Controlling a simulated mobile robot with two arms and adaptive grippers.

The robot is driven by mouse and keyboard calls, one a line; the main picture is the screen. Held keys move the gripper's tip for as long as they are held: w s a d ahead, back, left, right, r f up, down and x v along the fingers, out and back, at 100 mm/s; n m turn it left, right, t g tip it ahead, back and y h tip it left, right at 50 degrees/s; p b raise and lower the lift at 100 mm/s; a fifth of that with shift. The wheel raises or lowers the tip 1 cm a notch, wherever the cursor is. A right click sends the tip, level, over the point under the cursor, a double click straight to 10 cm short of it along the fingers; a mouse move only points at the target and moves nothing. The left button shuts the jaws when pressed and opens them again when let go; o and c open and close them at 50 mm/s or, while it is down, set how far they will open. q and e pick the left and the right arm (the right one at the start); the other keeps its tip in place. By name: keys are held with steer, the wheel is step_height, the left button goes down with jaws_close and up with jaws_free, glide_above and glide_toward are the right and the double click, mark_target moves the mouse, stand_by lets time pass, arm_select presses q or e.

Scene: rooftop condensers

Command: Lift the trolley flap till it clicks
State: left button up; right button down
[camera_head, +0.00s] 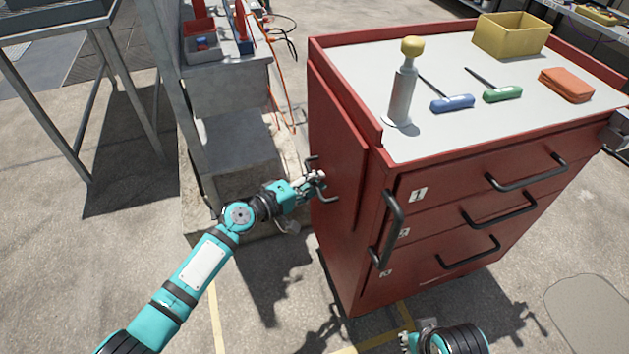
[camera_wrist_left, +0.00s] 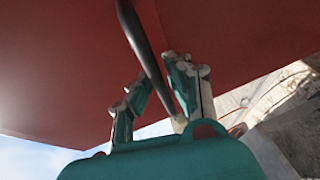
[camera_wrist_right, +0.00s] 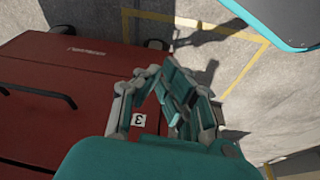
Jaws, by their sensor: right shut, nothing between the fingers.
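The red trolley (camera_head: 460,210) stands right of centre in the head view. Its flap (camera_head: 338,140) is a red panel hanging down along the left side, with a dark bar handle (camera_head: 312,163) low on it. My left gripper (camera_head: 318,178) is at this handle. In the left wrist view the dark bar (camera_wrist_left: 143,42) runs between the fingers of my left gripper (camera_wrist_left: 157,75), which appear closed around it. My right gripper (camera_head: 406,341) is low in front of the trolley, partly cut off. In the right wrist view my right gripper (camera_wrist_right: 160,72) is shut and empty.
A dark vertical handle (camera_head: 391,230) is on the front corner. A grey bench (camera_head: 230,90) stands close left.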

arm_select(q)
jaws_close()
